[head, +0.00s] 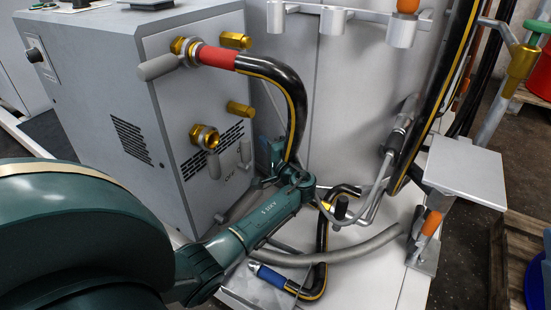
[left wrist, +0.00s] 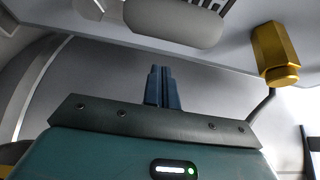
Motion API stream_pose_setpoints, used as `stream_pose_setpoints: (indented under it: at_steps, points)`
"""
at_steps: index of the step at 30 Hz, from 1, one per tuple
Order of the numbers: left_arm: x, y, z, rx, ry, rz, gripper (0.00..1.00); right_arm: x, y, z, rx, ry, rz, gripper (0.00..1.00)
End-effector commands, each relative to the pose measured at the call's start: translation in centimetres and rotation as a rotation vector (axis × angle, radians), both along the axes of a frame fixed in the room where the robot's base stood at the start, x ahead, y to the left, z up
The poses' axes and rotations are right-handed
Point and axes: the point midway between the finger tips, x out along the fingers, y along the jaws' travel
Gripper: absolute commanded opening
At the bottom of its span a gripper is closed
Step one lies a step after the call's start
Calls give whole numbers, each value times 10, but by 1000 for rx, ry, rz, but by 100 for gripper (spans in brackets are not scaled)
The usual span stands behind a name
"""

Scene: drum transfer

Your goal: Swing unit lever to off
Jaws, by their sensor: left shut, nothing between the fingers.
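The grey unit (head: 150,110) stands at the left in the head view. A grey lever (head: 160,66) sticks out to the left at its upper brass valve, beside a red-ended hose. A lower brass fitting (head: 203,137) has grey handle-like parts (head: 214,165) under it. My left gripper (head: 272,152) is to the right of the unit's front face, its blue fingers together and empty. In the left wrist view the shut fingers (left wrist: 163,75) point toward a rounded grey handle (left wrist: 172,22), apart from it in the picture. I cannot tell which handle this is. My right gripper is not in view.
A black hose with a yellow stripe (head: 297,105) arches down close to my left gripper. A brass fitting (left wrist: 278,52) shows right of the fingers in the left wrist view. A grey hose (head: 340,253) and a blue-ended hose (head: 272,275) lie below my arm.

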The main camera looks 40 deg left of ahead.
Motion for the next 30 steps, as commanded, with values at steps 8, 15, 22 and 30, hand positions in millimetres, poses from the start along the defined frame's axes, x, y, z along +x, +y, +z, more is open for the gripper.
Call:
stream_pose_setpoints:
  at_steps: [8, 15, 22, 30]
  points:
    - [-32, -1, -1, -1, 6, -3, 0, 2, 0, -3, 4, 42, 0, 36]
    - [-36, -1, -1, -2, 5, -3, 0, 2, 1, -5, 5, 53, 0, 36]
    - [-36, -1, -1, -2, 5, -3, 0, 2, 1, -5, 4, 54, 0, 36]
    - [-39, -1, 0, -2, 5, -3, 0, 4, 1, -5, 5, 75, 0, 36]
